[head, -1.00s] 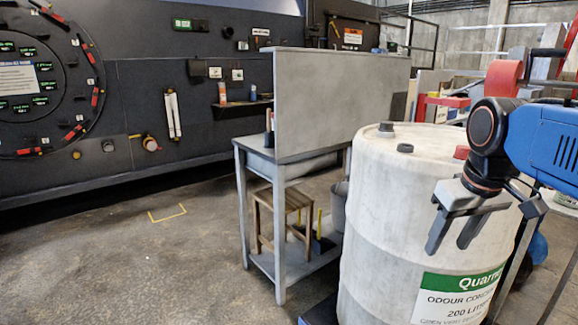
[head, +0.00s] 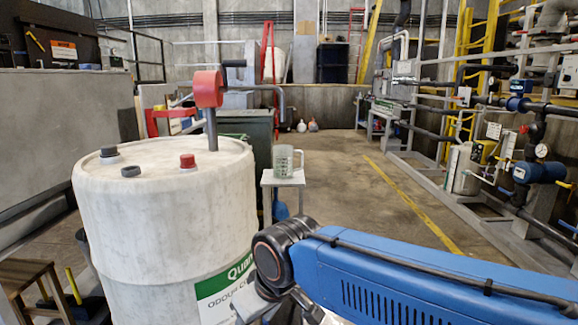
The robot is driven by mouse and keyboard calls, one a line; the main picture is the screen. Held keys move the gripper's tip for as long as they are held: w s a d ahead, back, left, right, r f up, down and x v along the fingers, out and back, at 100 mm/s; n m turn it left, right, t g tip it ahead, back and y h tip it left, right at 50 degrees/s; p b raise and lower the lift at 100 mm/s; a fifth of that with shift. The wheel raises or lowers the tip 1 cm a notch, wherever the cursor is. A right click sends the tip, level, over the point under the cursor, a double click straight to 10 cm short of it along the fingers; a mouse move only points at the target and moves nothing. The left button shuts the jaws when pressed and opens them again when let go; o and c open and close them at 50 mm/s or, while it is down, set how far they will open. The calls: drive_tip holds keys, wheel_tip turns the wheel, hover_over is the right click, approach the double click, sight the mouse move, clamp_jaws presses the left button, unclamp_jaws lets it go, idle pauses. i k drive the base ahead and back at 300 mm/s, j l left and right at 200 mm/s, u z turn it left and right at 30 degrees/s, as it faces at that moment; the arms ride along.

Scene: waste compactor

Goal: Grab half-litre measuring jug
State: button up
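A clear measuring jug (head: 284,163) with dark markings stands upright on a small pale stand (head: 283,183), just right of the large white drum in the head view. Its handle is on the right side. Its size marking is too small to read. My blue arm crosses the lower right, in front of the drum and nearer than the jug. My gripper is mostly cut off at the bottom edge, and its fingertips do not show. The jug stands apart from my arm.
The white drum (head: 165,230) carries a red-handled pump (head: 208,92) and blocks the left. A wooden stool (head: 32,283) is at lower left. Pipes and valves (head: 530,172) line the right side. Open floor (head: 375,205) lies between, with a yellow line.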

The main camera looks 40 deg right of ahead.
sight(283, 154)
drive_tip(key=z, duration=1.05)
drive_tip(key=l+u, duration=0.15)
drive_tip(key=u, duration=0.25)
drive_tip(key=i+l+u, duration=0.15)
drive_tip(key=u, duration=0.25)
drive_tip(key=i+l+u, duration=0.1)
drive_tip(key=l+u, duration=0.25)
drive_tip(key=l, duration=0.75)
drive_tip(key=l+u, duration=0.3)
drive_tip(key=l, duration=0.75)
